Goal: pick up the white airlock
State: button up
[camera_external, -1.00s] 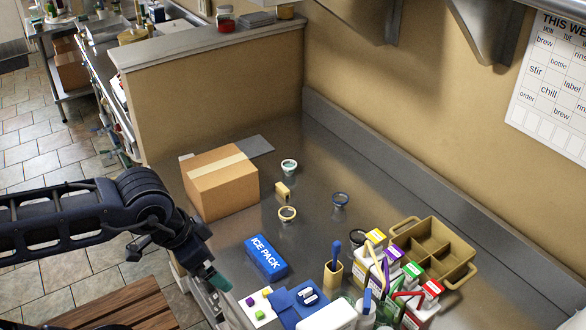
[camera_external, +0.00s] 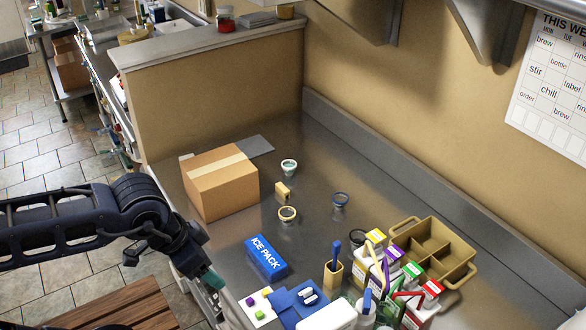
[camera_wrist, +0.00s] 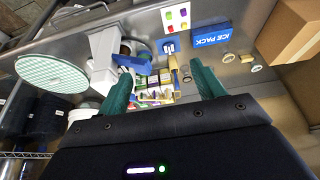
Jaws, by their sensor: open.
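Several small round cup-like pieces with coloured rims stand on the steel counter in the external view. The palest one (camera_external: 289,167), with a whitish rim and some teal inside, looks most like the white airlock, but I cannot be sure. A cream-rimmed one (camera_external: 287,214) and a blue-rimmed one (camera_external: 340,200) stand nearer the camera. My gripper (camera_external: 213,279) is at the counter's left front edge, well away from all of them. In the wrist view its teal fingers (camera_wrist: 162,88) are spread apart with nothing held between them. Small round pieces show there beyond the right finger.
A cardboard box (camera_external: 221,182) stands left of the pale piece, and a small tan block (camera_external: 283,190) lies between pieces. A blue ice pack (camera_external: 266,257) lies near my gripper. Bottles and a tan divided caddy (camera_external: 456,268) crowd the right front. The counter's middle is mostly clear.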

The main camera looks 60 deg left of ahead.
jog(key=w+a+r+n+g, duration=0.1)
jog(key=w+a+r, duration=0.2)
jog(key=w, duration=0.5)
jog(key=w+a+r, duration=0.3)
jog(key=w+r, duration=0.1)
jog(key=w, duration=0.5)
jog(key=w+a+f+n+g, duration=0.1)
jog(key=w+a, duration=0.5)
jog(key=w, duration=0.3)
jog(key=w+a+f, duration=0.2)
jog(key=w+a, duration=0.5)
jog(key=w, duration=0.1)
jog(key=n+g, duration=0.2)
jog(key=g, duration=0.1)
send_over(290, 165)
jog(key=d, duration=0.1)
notch_tip(290, 165, down, 24)
jog(key=shift+s+d+f, duration=0.1)
jog(key=shift+s+f, duration=0.05)
jog(key=shift+f, duration=1.6)
jog(key=shift+s+d+f, duration=0.1)
jog(key=shift+s+f, duration=0.1)
jog(key=shift+f, duration=1.55)
jog(key=shift+s+d+f, duration=0.1)
jog(key=shift+s+f, duration=0.05)
jog(key=shift+f, duration=1.6)
jog(key=c, duration=1)
